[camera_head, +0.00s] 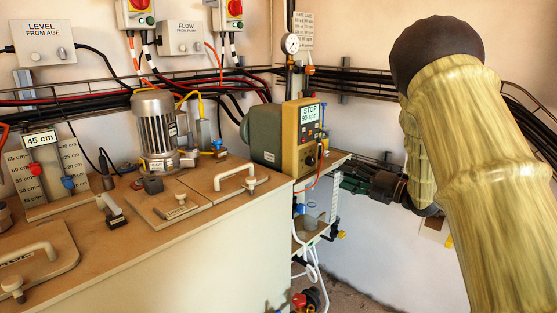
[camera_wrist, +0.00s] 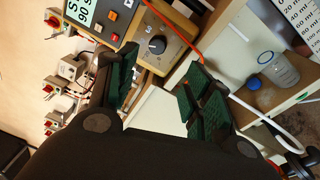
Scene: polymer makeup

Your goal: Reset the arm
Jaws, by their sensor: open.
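My gripper (camera_head: 350,178) is at the end of my arm, right of the pump box and in front of the lower wall and shelf. In the wrist view my gripper (camera_wrist: 160,95) shows two green-padded fingers spread apart with nothing between them. Past the fingers is the pump box's yellowish panel (camera_wrist: 160,38) with a black knob (camera_wrist: 157,45). My yellowish covered arm fills the right of the head view, bent at a dark joint, and hides part of the wall.
A pump box (camera_head: 300,138) labelled "STOP 90 spm" stands at the bench corner. A clear beaker (camera_wrist: 278,70) and a blue cap (camera_wrist: 254,82) are on the shelf. White tubing (camera_head: 312,262) hangs below. A bench with a motor (camera_head: 157,125) and lids fills the left.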

